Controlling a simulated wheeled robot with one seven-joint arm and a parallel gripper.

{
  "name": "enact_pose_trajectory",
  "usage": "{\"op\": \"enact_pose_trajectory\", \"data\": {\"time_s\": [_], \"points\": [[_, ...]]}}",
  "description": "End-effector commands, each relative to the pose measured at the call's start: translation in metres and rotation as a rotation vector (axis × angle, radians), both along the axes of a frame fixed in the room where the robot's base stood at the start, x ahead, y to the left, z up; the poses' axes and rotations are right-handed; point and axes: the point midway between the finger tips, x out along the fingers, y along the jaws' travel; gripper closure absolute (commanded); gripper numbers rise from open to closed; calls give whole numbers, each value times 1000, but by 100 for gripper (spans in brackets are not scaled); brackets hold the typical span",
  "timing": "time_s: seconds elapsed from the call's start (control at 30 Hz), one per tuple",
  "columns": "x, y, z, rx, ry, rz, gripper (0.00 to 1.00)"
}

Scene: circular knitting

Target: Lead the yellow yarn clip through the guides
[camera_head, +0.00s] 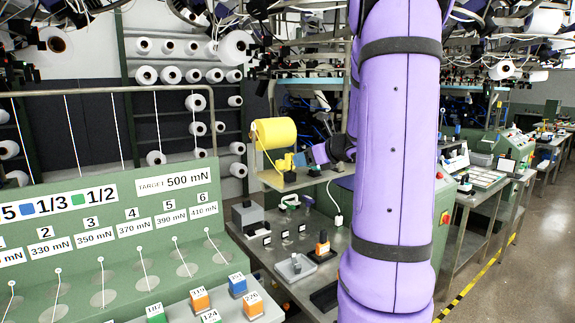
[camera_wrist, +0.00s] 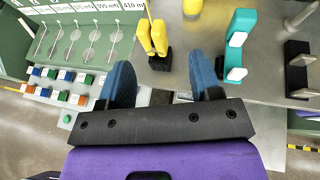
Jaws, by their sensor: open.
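The yellow yarn clip (camera_wrist: 152,38) stands in a dark holder in the wrist view, ahead of the gap between my fingertips. It also shows in the head view (camera_head: 285,163), just left of my gripper and below the yellow yarn cone (camera_head: 275,133). My gripper (camera_wrist: 163,78) is open, its two blue fingers spread with nothing between them. In the head view my gripper (camera_head: 311,156) faces left toward the clip. A teal and white piece (camera_wrist: 236,45), possibly a guide, stands just right of the clip. My purple arm hides part of the bench.
A green panel (camera_head: 110,250) with numbered strands fills the left, with small coloured blocks (camera_head: 199,299) in front. The grey bench (camera_head: 272,262) holds small devices and a tray (camera_head: 295,266).

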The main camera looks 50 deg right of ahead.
Motion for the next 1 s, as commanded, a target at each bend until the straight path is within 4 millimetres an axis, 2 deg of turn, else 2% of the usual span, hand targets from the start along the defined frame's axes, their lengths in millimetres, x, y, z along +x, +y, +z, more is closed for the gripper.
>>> {"op": "enact_pose_trajectory", "data": {"time_s": [0.27, 0.6, 0.87, 1.0], "points": [[15, 2, -6, 0, 1, 2, 42], [54, 9, -20, 0, 1, 2, 42], [58, 9, -22, -1, 0, 2, 42], [58, 9, -21, -1, 0, 2, 74]]}}
